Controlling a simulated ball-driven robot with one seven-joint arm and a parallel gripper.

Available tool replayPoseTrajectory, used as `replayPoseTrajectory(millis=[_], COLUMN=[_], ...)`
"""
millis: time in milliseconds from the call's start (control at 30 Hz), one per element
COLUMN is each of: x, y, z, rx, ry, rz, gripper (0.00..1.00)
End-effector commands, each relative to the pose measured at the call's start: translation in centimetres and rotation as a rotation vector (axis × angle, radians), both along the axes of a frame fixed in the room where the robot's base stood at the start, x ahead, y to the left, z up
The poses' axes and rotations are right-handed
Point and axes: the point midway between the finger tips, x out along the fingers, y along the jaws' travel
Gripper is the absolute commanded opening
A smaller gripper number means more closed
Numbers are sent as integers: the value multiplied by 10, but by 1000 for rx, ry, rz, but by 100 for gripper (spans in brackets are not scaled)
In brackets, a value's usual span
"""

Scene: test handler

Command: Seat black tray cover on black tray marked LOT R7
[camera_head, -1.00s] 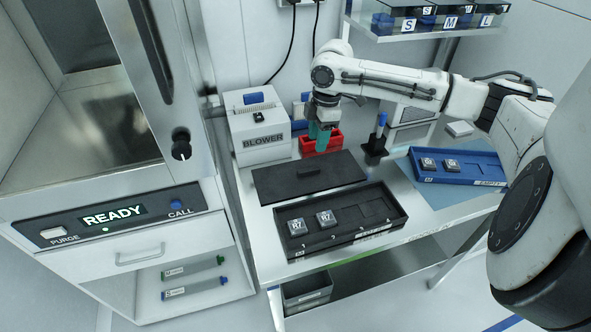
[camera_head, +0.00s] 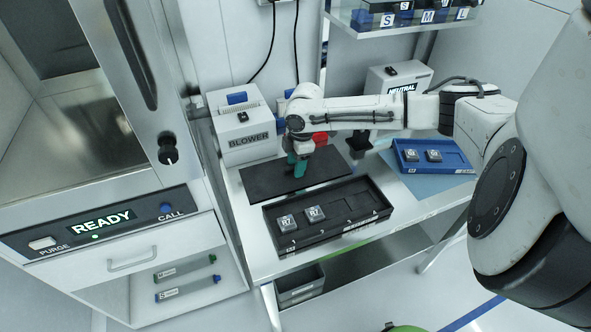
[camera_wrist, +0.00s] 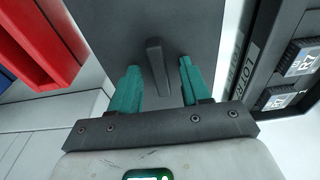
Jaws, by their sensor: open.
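The black tray cover (camera_head: 268,182) lies flat on the bench behind the black tray. The black tray (camera_head: 352,214) is uncovered and holds two R7 chips (camera_head: 287,222) in its left part, with empty pockets to the right. In the wrist view the tray edge with "LOT R" lettering (camera_wrist: 238,75) shows at the right. My gripper (camera_head: 298,172) is over the cover. In the wrist view its green fingers (camera_wrist: 160,85) are apart, one on each side of the cover's raised handle (camera_wrist: 158,65). I cannot tell whether they touch it.
A blue tray (camera_head: 440,160) with two chips stands at the back right. A red bin (camera_head: 320,139) and the blower box (camera_head: 247,134) stand behind the cover; the red bin (camera_wrist: 45,45) is close to the left finger in the wrist view.

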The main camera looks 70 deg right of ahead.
Motion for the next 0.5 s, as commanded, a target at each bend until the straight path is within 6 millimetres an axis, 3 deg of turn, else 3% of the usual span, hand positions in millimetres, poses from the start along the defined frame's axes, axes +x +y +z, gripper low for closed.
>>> replayPoseTrajectory(millis=[133,500], x=[0,0], y=[0,0], z=[0,0], rx=[0,0], ry=[0,0], rz=[0,0], gripper=[47,11])
